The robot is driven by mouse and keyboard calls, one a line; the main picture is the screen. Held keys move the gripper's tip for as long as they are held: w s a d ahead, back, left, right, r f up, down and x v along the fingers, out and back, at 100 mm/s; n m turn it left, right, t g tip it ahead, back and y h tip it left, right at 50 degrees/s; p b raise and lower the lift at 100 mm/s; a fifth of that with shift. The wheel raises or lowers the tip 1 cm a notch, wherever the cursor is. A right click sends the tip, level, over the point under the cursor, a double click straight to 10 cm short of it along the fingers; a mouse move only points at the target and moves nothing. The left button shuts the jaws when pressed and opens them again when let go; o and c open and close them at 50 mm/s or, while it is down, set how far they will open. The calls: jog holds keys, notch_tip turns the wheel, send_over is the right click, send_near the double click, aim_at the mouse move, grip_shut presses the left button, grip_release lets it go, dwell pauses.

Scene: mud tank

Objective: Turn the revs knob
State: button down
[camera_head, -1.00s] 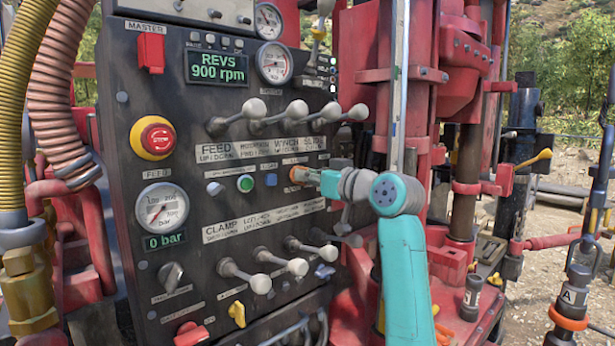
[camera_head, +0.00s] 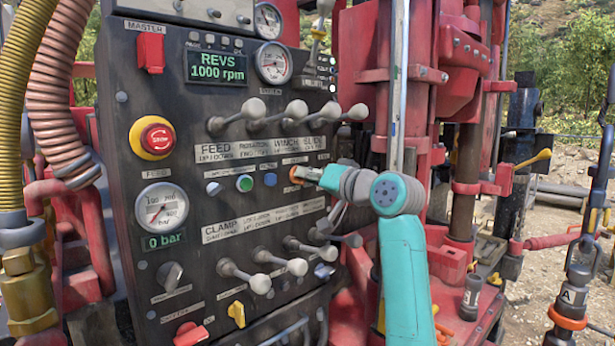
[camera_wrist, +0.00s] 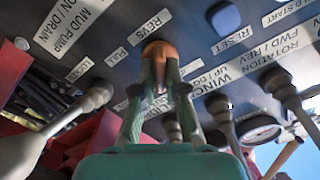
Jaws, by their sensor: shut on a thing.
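The orange revs knob (camera_wrist: 160,50) sits on the dark control panel beside a label reading REVS in the wrist view. It also shows in the head view (camera_head: 296,174), partly hidden by my gripper. My gripper (camera_wrist: 160,84) is shut on the knob, with a finger on each side of it. In the head view my gripper (camera_head: 312,175) reaches the panel from the right. The green display (camera_head: 217,67) at the top of the panel reads REVS 1000 rpm.
Winch and feed levers (camera_head: 290,112) with grey ball ends stick out above my gripper, and clamp levers (camera_head: 268,262) below it. A red emergency stop button (camera_head: 157,139) is at the panel's left. Red rig columns (camera_head: 465,190) stand to the right.

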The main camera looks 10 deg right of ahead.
jog(key=shift+m, duration=0.8)
jog(key=c, duration=1.2)
grip_release()
jog(key=shift+d, duration=0.1)
jog(key=v, duration=1.1)
jog(key=shift+s+d, duration=0.2)
jog(key=shift+s, duration=0.15)
